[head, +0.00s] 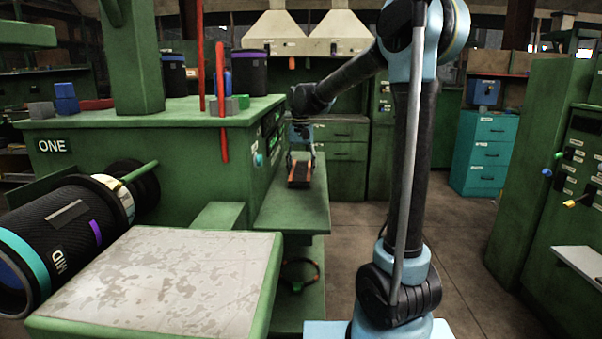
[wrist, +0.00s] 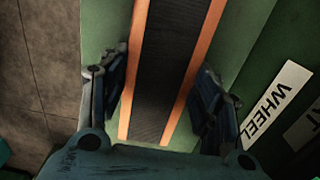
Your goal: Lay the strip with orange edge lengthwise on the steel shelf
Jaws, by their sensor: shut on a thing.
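The strip with orange edge (head: 299,175) is dark and ribbed between two orange borders. In the head view it shows end-on over a long green ledge (head: 292,212) beside the machine; whether it touches the ledge is hard to tell. My gripper (head: 301,160) is shut on it. In the wrist view the strip (wrist: 166,75) runs lengthwise away between the two blue-grey fingers of my gripper (wrist: 160,100), over a green surface. A pale mottled plate (head: 160,280) lies in the head view's foreground. Which surface is the steel shelf is not plain from its look.
A large dark sleeve (head: 62,240) lies on its side at left. The green bench (head: 140,130) marked ONE carries blocks and upright sleeves. A WHEEL label (wrist: 275,105) is right of the strip. Floor to the right is clear.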

